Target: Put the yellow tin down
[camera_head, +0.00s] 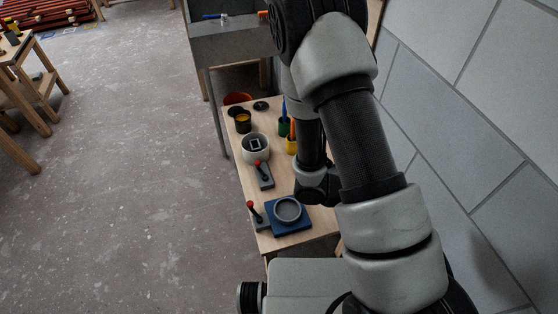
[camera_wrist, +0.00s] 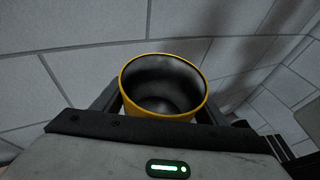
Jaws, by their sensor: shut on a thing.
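In the wrist view the yellow tin (camera_wrist: 128,97) sits between the fingers of my gripper (camera_wrist: 162,103). Its yellow rim faces the camera, and its dark grey inside looks empty. My gripper is shut on it, with a finger on each side. Behind the tin is only the grey block wall, so what lies under it is not shown. In the head view my arm hides my gripper and the held tin.
In the head view a narrow wooden table (camera_head: 281,173) bears a blue block with a grey ring (camera_head: 287,209), two red-knobbed levers, a pale round pot (camera_head: 255,146), a dark tin (camera_head: 243,122) and green and yellow pots beside my arm. A grey wall (camera_head: 470,120) stands right. Floor at left is open.

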